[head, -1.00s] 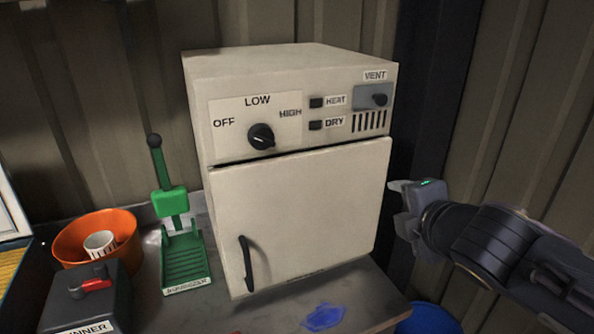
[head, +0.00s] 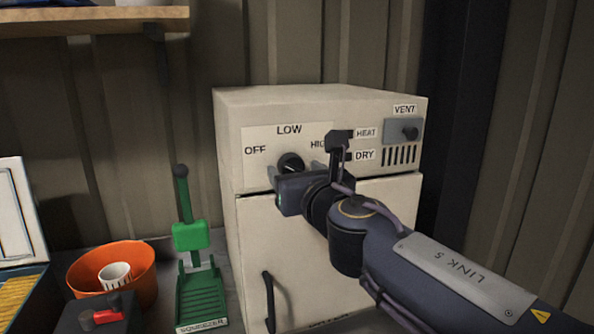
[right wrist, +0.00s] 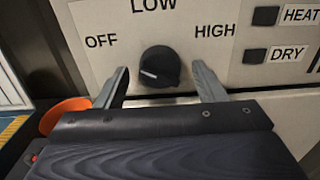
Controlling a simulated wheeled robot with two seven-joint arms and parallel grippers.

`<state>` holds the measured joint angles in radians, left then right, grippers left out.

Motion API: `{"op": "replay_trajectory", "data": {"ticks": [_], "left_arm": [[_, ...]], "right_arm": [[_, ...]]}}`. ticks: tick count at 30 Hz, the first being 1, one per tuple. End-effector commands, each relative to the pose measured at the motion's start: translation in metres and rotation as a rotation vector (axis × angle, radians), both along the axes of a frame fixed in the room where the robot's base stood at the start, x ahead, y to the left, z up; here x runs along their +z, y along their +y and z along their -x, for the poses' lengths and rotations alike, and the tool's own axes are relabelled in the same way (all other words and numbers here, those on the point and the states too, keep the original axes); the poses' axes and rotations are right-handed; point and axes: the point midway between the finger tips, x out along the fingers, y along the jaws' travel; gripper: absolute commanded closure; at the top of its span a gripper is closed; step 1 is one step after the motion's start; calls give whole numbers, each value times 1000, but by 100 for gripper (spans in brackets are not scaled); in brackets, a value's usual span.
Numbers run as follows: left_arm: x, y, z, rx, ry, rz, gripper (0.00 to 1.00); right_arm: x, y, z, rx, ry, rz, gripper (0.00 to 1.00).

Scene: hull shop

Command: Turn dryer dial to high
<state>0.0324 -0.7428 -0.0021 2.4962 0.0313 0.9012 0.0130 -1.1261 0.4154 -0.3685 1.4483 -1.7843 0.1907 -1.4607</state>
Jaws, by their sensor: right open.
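The dryer (head: 320,107) is a cream box with a dark round dial (head: 290,162) on its front panel. Labels OFF, LOW and HIGH sit around the dial. In the right wrist view the dial (right wrist: 158,68) shows a white mark at its left side, pointing roughly toward OFF. My right gripper (head: 296,174) is open in front of the panel, one finger to each side of the dial. In the right wrist view its fingers (right wrist: 160,75) stand apart from the dial, with gaps on both sides. The gripper hides the dial's lower part in the head view. My left gripper is not in view.
The dryer door has a dark handle (head: 269,300). A green squeezer (head: 190,237) and orange bowl (head: 145,285) stand left. A shelf (head: 90,20) hangs upper left.

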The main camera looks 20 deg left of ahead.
Motion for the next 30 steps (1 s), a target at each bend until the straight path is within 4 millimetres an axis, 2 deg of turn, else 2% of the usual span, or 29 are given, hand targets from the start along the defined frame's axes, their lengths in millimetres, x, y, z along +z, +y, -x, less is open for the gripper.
{"op": "replay_trajectory", "data": {"ticks": [10,20,30], "left_arm": [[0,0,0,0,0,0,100],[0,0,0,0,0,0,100],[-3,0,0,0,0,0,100]], "right_arm": [[0,3,-4,1,1,-1,38],[0,3,-4,0,1,-2,81],[-1,3,-4,1,32,-49,81]]}}
